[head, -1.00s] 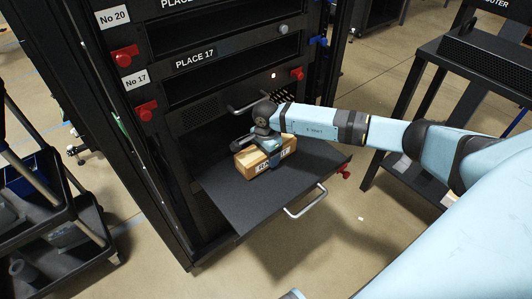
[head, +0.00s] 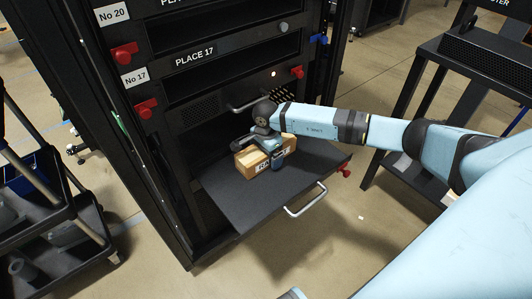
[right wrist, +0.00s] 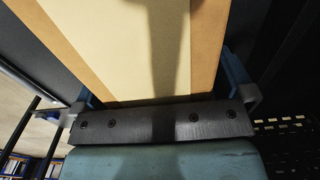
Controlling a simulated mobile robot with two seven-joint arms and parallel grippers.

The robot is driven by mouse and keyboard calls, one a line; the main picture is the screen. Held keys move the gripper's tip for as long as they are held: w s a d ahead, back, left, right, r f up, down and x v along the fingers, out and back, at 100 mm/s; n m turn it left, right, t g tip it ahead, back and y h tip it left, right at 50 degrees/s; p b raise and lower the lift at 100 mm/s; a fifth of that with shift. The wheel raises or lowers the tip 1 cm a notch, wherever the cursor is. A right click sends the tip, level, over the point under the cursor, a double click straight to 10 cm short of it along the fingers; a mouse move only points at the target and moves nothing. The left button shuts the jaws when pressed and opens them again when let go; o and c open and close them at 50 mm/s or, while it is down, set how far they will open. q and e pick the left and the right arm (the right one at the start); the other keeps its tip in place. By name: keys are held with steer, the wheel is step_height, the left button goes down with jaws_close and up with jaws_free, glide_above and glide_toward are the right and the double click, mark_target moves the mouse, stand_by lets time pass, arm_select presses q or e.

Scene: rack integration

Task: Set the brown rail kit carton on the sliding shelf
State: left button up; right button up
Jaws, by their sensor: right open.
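The brown rail kit carton (head: 250,163) rests on the black sliding shelf (head: 232,196), which is pulled out from the rack. My right gripper (head: 272,154) is open and sits over the carton, with its fingers on either side of it. In the right wrist view the carton (right wrist: 207,45) fills the upper middle, with a wide pale band along it. The open jaws (right wrist: 160,100) show at both sides of the carton there. Whether the fingers touch it I cannot tell. My left gripper is not in view.
The shelf has a silver front handle (head: 306,201). The rack (head: 165,180) stands behind with red knobs (head: 124,54) and slot labels. A black cart (head: 45,215) stands at the left, and a dark stand (head: 440,80) at the right. The shelf's front left part is bare.

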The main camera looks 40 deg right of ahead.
step_height(320, 180, up, 3)
steer(key=shift+r+p, duration=0.1)
steer(key=shift+p, duration=0.35)
step_height(320, 180, up, 4)
steer(key=shift+f+p, duration=0.15)
steer(key=shift+p, duration=0.15)
steer(key=shift+r, duration=0.35)
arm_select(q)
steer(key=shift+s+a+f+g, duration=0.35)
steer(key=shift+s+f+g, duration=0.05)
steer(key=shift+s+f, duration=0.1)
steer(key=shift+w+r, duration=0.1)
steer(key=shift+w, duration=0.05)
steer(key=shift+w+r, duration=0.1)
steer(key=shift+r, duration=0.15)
